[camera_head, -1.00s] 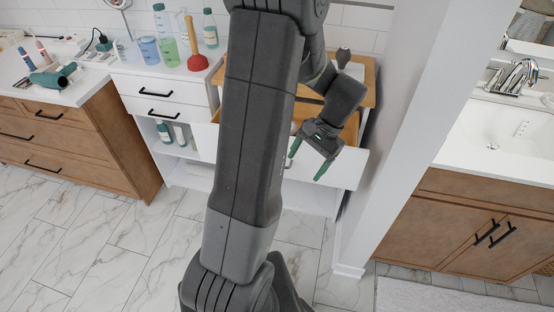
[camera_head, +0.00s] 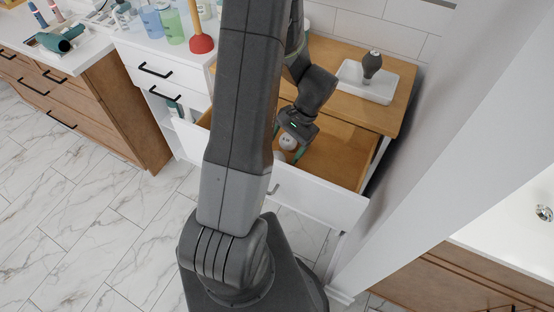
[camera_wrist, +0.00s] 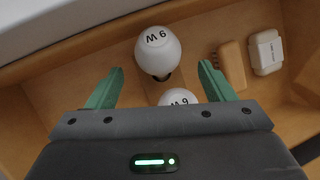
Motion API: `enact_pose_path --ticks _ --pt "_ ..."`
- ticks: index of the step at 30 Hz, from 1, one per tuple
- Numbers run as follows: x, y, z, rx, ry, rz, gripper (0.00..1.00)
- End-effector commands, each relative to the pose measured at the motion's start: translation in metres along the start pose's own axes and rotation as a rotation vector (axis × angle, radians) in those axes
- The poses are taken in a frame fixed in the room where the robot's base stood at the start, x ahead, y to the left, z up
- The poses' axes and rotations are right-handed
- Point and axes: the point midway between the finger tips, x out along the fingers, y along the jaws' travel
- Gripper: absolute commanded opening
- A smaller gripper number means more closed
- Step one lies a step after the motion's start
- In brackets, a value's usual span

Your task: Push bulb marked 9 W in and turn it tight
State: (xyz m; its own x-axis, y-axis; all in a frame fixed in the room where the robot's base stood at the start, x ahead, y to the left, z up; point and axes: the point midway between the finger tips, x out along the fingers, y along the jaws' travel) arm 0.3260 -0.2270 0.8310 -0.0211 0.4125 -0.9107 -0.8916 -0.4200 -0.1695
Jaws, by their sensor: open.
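A white bulb (camera_wrist: 158,55) lies in an open wooden drawer (camera_head: 338,150); its mark looks like 9 W, turned upside down in the wrist view. My gripper (camera_wrist: 160,70) is open and points down into the drawer, its green fingers on either side of this bulb with gaps at both sides. A second white bulb (camera_wrist: 178,97) lies nearer my palm, partly hidden by it; its number and W are cut off and hard to read. In the head view a white bulb (camera_head: 288,142) shows beneath my gripper. No socket can be clearly made out.
A tan brush-like block (camera_wrist: 232,65) and a white box (camera_wrist: 266,52) lie right of the bulbs. A dark bulb-shaped object (camera_head: 372,65) stands on a white tray (camera_head: 350,72) on the wooden top. A wall stands close at right.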

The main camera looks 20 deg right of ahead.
Motion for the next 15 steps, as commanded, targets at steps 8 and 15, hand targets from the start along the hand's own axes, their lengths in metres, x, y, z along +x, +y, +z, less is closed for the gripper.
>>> enact_pose_path --ticks 8,15 --pt "0.036 0.002 0.006 0.000 -0.004 0.002 0.76" --pt "0.051 0.002 0.005 0.000 -0.001 0.001 0.76"
